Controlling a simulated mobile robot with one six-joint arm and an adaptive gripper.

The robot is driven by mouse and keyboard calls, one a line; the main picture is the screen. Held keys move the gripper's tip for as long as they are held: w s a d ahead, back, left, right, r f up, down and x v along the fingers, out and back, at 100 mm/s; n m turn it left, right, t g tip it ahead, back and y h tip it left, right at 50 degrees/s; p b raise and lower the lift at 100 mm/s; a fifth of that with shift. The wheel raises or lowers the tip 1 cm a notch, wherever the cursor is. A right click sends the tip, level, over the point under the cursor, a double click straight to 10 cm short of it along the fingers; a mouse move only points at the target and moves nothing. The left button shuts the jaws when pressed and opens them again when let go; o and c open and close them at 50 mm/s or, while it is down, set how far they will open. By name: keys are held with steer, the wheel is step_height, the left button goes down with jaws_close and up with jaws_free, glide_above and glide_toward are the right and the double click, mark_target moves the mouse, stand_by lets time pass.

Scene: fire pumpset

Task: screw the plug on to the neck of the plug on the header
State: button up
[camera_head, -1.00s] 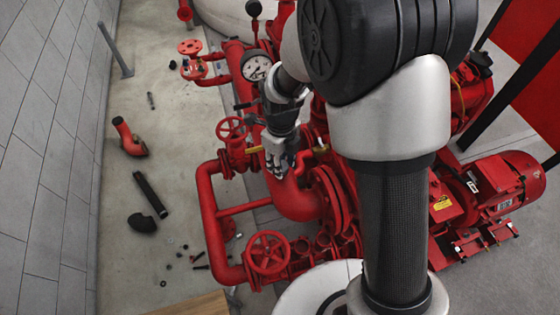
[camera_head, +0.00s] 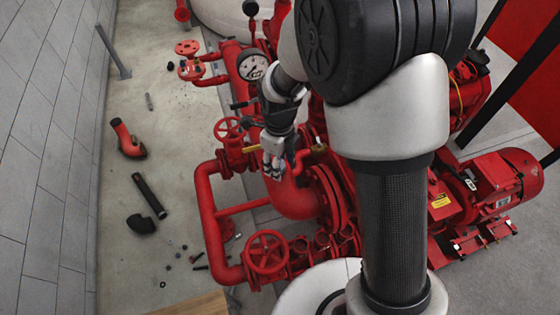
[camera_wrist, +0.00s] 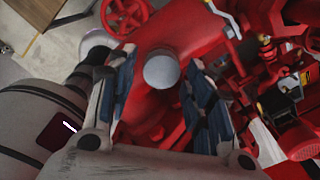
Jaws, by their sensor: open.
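A grey, round-topped plug (camera_wrist: 162,70) shows in the wrist view, between my fingertips and over the red header pipe (camera_wrist: 165,28). Its lower side and any neck under it are hidden, so I cannot tell whether it is seated. My gripper (camera_wrist: 158,62) is open, with a blue-padded finger on either side of the plug and gaps visible between pads and plug. In the head view my gripper (camera_head: 273,172) points down over the large red header pipe (camera_head: 293,200); the plug is not clearly visible there.
Red handwheels (camera_head: 266,251) (camera_head: 229,129) and a pressure gauge (camera_head: 253,67) stand close to my gripper. A red motor (camera_head: 505,182) is at the right. Loose pipe pieces, such as a black tube (camera_head: 149,195) and a red elbow (camera_head: 127,138), lie on the floor at left.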

steer(key=n, duration=0.5)
steer(key=shift+n, duration=0.4)
steer(key=n, duration=0.4)
steer(key=shift+b, duration=0.3)
steer(key=n, duration=0.5)
steer(key=shift+n, duration=0.4)
steer(key=n, duration=0.5)
steer(key=shift+w+a+f+b, duration=0.1)
steer(key=shift+w+f+b, duration=0.05)
steer(key=shift+b, duration=0.2)
steer(key=shift+c, duration=0.2)
jaws_close()
steer(key=m, duration=0.4)
